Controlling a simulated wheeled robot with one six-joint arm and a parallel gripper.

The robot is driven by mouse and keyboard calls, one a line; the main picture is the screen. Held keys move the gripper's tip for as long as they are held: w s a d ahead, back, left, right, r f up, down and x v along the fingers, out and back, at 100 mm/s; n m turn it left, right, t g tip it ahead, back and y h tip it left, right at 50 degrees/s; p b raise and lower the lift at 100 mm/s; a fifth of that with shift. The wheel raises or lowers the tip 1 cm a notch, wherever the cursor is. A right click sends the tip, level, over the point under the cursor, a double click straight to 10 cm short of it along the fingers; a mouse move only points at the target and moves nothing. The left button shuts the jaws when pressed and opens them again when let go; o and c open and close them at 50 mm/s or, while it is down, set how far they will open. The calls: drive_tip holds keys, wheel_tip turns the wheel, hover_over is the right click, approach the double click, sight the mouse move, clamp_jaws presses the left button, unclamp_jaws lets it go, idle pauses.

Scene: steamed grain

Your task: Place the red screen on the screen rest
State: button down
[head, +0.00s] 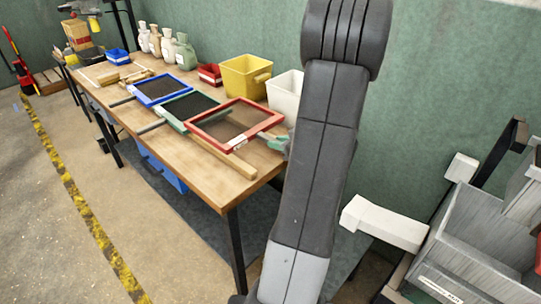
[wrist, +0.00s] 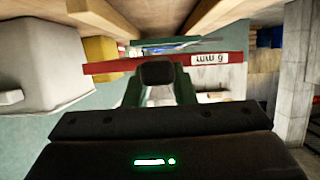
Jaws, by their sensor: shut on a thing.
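The red screen (head: 235,122) is a red frame with dark mesh, level above the near right end of the workbench. My gripper (head: 277,141) is shut on its right edge; my arm partly hides the grip. In the wrist view, the screen's red edge (wrist: 112,66) with its "6 mm" label runs across, just beyond the fingers of my gripper (wrist: 158,80). A pale wooden bar (head: 225,158) shows below the screen's front side. It may be part of the screen rest, but I cannot tell, nor whether the screen touches it.
A green screen (head: 188,107) and a blue screen (head: 160,90) lie left of the red one. A yellow bin (head: 245,76), a white bin (head: 284,90) and a small red bin (head: 209,75) stand along the back. Bare wood (head: 190,158) shows at the front.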

wheel_tip(320, 180, down, 5)
drive_tip(key=shift+f+b, duration=0.15)
drive_tip(key=shift+b, duration=0.3)
drive_tip(key=c, duration=1.2)
unclamp_jaws()
drive_tip(key=p+v, duration=0.1)
drive_tip(key=v, duration=1.1)
